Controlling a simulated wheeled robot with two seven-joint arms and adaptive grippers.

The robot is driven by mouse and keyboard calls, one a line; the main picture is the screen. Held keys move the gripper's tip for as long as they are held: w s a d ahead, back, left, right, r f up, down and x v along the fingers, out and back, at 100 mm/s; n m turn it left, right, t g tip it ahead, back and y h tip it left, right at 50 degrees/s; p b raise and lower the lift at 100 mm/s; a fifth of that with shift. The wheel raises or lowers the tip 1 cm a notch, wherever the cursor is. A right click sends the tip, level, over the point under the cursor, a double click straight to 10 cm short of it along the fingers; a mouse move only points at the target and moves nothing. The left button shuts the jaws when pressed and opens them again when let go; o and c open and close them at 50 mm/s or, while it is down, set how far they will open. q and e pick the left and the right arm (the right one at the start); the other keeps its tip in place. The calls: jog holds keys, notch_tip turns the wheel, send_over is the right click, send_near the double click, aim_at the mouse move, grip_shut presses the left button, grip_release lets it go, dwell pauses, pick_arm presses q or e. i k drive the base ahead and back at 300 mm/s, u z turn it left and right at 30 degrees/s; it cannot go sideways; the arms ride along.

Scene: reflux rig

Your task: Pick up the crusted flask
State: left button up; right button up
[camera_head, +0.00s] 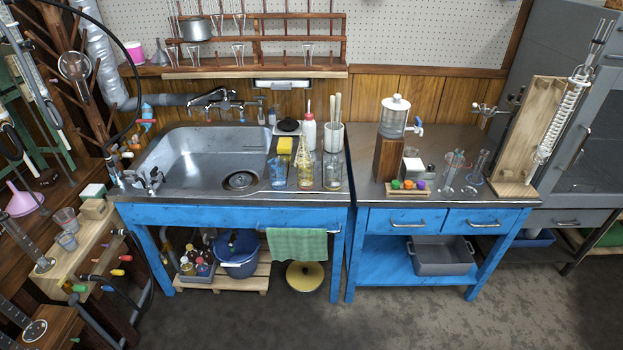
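A conical glass flask (304,168) with yellowish, cloudy residue stands upright on the steel counter right of the sink; it looks like the crusted flask. A clear glass vessel with a bluish tint (278,174) stands just left of it. Another clear glass vessel with a yellowish bottom (332,174) stands just right of it. The gaps between them are narrow. Neither of my grippers shows in the head view.
Behind the flask are a yellow sponge (285,146), a white bottle with a red tip (309,132) and a brush jar (333,137). The sink basin (205,160) is left. A dispenser (394,117) on a wooden block stands right. A green towel (297,245) hangs in front.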

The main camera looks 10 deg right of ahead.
aim_at(302, 150)
jog(key=z, duration=0.65)
jog(key=k, duration=0.15)
jog(key=u, duration=1.5)
jog(key=i, duration=1.7)
jog(key=z, duration=1.1)
jog(key=i, duration=0.7)
jog(key=z, duration=0.8)
